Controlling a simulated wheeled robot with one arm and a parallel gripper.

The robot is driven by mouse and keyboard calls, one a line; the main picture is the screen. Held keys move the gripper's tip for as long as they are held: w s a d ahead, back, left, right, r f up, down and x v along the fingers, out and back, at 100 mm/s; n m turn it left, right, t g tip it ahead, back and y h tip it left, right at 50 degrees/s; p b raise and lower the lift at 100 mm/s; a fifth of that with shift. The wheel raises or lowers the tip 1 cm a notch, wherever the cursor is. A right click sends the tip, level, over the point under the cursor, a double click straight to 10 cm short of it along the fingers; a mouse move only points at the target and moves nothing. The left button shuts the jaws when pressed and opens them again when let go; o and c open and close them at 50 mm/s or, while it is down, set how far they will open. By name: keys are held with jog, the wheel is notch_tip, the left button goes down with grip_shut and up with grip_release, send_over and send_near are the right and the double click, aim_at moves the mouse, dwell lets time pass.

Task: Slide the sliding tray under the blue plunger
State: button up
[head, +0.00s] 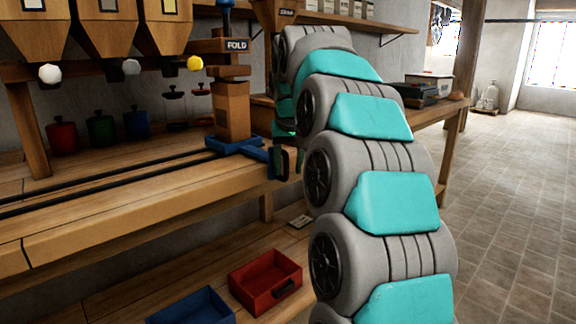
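The sliding tray (228,145) is blue and sits on two black rails at the right part of the workbench, with a dark handle (284,163) at its right front. A brown, upright block-like object (232,112) stands on it, beneath the FOLD head. The blue plunger (226,4) shows only in part at the top edge, above the FOLD sign (236,45). My grey and teal arm fills the middle right. My gripper (286,130) is mostly hidden behind the arm, close to the tray's right end; its fingers cannot be made out.
Three hoppers with white, grey and yellow knobs (195,63) hang at the left, above red, green and blue canisters (136,122). A red bin (265,281) and a blue bin (192,308) sit on the lower shelf. Tiled floor is clear at right.

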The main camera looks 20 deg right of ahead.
jog(key=d+v, duration=0.1)
jog(key=v, duration=0.6)
jog(key=shift+a+r, duration=0.4)
jog(key=shift+a, duration=0.15)
jog(key=shift+s, duration=0.1)
jog(key=s+a+f+n+g+y, duration=0.1)
jog(key=s+a+f+n+g, duration=0.15)
jog(key=s+a+f, duration=0.85)
jog(key=s+a+f+g, duration=0.1)
jog(key=s+f+g, duration=0.1)
jog(key=s+f, duration=0.8)
jog(key=s+a+f+g, duration=0.1)
jog(key=s+a+f, duration=0.1)
jog(key=s+f, duration=0.9)
jog(key=s, duration=0.5)
jog(key=shift+a+n+g, duration=0.25)
jog(key=shift+n+g, duration=0.1)
jog(key=shift+s, duration=0.1)
